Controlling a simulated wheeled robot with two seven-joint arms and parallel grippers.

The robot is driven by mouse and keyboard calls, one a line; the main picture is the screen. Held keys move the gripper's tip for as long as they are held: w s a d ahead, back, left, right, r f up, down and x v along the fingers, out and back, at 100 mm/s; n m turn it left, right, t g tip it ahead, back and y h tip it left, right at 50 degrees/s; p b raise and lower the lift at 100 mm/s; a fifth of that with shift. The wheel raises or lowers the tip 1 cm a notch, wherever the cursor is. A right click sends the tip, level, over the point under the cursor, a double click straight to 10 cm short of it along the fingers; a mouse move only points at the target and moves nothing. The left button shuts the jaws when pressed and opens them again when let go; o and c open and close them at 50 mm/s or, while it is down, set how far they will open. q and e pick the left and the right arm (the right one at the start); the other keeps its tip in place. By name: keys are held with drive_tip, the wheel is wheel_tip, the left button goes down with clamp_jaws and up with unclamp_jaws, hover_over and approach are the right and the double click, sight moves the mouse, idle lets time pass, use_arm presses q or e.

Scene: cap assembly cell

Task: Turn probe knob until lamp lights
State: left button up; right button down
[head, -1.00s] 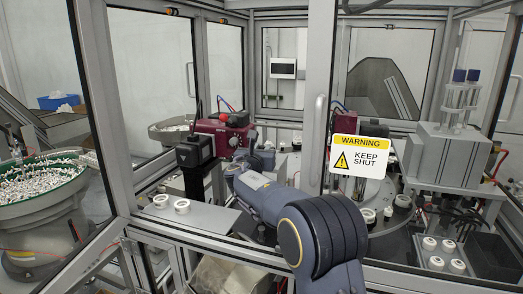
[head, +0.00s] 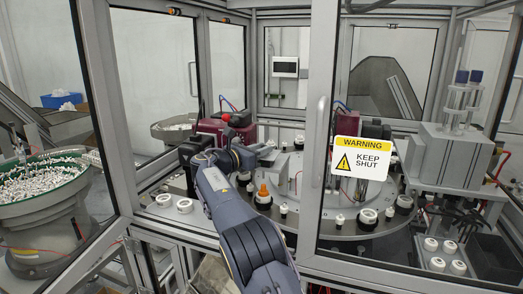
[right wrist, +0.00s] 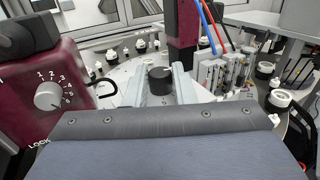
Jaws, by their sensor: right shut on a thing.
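A black round knob (right wrist: 160,80) sits between the two pale fingers of my right gripper (right wrist: 164,74) in the right wrist view, and the fingers are shut on it. In the head view my right gripper (head: 269,156) reaches in from the front, over the round table and right of the maroon box (head: 212,134). The knob cannot be made out there. In the right wrist view the maroon box also carries a grey numbered dial (right wrist: 47,95) with a LOCK mark, left of my gripper. My left gripper is not in view.
The round table (head: 330,226) carries several black holders and white parts. An orange-tipped piece (head: 264,192) stands below my gripper. A glass door with a warning sign (head: 361,158) is at the right. Red and blue tubes (right wrist: 212,27) hang close to my right finger.

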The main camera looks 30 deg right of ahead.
drive_tip(key=shift+g, duration=0.3)
drive_tip(key=c, duration=1.2)
unclamp_jaws()
drive_tip(key=shift+a, duration=0.5)
drive_tip(key=b+v, duration=0.2)
drive_tip(key=v, duration=0.4)
drive_tip(key=shift+s+a, duration=0.2)
drive_tip(key=shift+a, duration=0.2)
drive_tip(key=shift+c, duration=0.3)
